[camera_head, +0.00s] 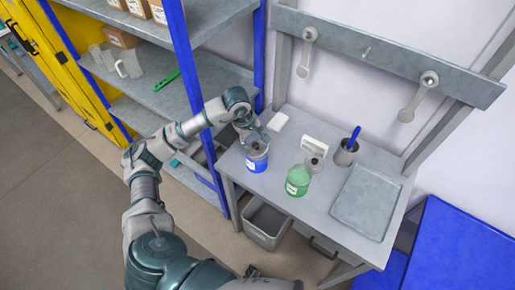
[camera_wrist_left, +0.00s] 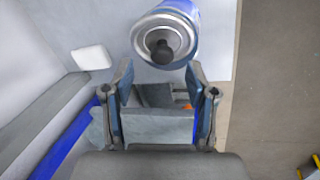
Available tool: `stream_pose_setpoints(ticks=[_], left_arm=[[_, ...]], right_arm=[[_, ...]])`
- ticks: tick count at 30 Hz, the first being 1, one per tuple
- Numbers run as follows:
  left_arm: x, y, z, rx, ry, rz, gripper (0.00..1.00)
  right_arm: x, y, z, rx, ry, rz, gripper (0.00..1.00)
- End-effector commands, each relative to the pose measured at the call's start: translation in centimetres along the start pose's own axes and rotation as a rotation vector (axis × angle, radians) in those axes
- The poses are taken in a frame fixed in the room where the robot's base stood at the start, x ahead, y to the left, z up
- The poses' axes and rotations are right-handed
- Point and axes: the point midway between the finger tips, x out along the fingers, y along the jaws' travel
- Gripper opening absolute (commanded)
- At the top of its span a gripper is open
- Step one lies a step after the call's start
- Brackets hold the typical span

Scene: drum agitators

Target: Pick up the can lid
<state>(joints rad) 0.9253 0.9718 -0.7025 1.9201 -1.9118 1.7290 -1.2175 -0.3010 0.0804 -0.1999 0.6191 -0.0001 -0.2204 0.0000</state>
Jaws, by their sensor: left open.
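A blue can with a white label (camera_head: 257,163) stands on the grey workbench (camera_head: 270,197). In the left wrist view the blue can (camera_wrist_left: 184,8) shows at the top centre, with a round grey can lid with a dark knob (camera_wrist_left: 150,32) on its end. My left gripper (camera_head: 252,137) is over the can's top, and largely hides the lid in the head view. In the left wrist view its fingers (camera_wrist_left: 159,68) are apart and empty, with the knob just beyond the fingertips. My right gripper is not in view.
A green can (camera_head: 298,182) stands right of the blue one. Behind are a white box (camera_head: 313,144) and a grey cup with a blue handle (camera_head: 345,153). A grey tray (camera_head: 367,202) lies at right. A blue-posted shelf (camera_head: 186,62) stands left of the bench.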

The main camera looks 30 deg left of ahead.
Motion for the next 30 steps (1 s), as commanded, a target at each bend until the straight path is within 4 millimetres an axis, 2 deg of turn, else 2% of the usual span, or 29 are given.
stream_pose_setpoints(ticks=[6, 14, 17, 21, 23, 24, 30], left_arm=[[3.0, -0.3, 0.2, 0.001, -0.001, -0.001, 0.57], [3.5, -0.3, 0.2, 0.001, 0.0, 0.0, 0.57], [3.5, -0.3, 0.2, 0.001, 0.0, 0.0, 0.37], [3.5, -0.3, 0.1, 0.0, 0.0, 0.0, 0.03], [3.5, -0.3, 0.1, 0.0, 0.0, 0.0, 0.03], [3.5, -0.3, 0.1, 0.0, 0.0, 0.0, 0.0], [3.4, -0.3, 0.1, 0.0, 0.0, 0.0, 0.0]], right_arm=[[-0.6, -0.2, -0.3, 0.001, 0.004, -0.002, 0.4], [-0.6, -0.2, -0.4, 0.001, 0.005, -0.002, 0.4], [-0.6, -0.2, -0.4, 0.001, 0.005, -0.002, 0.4], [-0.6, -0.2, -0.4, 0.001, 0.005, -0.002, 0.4], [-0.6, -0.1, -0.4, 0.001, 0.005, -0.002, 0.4], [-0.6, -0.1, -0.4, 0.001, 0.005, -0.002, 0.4], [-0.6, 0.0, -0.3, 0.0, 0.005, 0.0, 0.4]])
